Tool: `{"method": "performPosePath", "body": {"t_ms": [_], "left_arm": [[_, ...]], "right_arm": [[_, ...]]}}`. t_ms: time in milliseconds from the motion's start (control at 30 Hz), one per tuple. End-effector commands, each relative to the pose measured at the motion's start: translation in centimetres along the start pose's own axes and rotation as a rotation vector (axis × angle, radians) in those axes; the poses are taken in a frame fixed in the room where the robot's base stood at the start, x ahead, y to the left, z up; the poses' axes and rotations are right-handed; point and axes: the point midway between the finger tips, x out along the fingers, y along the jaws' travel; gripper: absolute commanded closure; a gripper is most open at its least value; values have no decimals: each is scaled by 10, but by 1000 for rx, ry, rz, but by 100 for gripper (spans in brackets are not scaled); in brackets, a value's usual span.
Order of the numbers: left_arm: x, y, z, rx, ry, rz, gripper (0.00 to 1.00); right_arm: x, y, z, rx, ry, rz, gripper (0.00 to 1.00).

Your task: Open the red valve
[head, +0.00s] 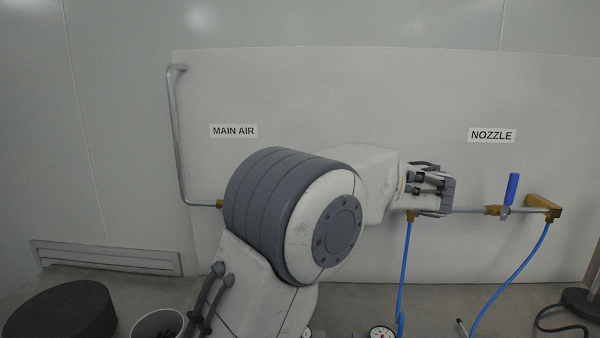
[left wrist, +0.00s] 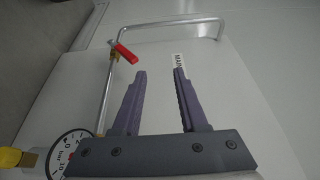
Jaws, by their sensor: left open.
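The red valve (left wrist: 127,53) shows in the left wrist view as a short red handle on a thin metal pipe (left wrist: 107,90). The handle lies at an angle across the pipe. It is ahead and left of my left gripper (left wrist: 160,73), which is open, with nothing between its purple-grey fingers. The gripper is apart from the handle. In the head view my own left arm covers the middle, and neither the red valve nor the gripper's fingers show. The right gripper is in neither view.
The MAIN AIR label (head: 233,131) is on the wall panel. A pressure gauge (left wrist: 70,152) sits near the gripper's left side. A blue handle (head: 511,189) stands upright under the NOZZLE label (head: 492,135). Blue hoses (head: 513,275) hang at right.

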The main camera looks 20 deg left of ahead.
Motion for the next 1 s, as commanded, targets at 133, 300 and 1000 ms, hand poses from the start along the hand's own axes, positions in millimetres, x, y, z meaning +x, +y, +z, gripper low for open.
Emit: {"method": "performPosePath", "body": {"t_ms": [133, 300, 1000], "left_arm": [[21, -8, 4, -54, -67, 80, 100], [79, -20, 24, -306, -337, 362, 100], [169, -104, 15, -1491, -1505, 1011, 100]], "right_arm": [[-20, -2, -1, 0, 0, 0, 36], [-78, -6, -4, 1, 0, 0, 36], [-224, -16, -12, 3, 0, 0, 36]]}}
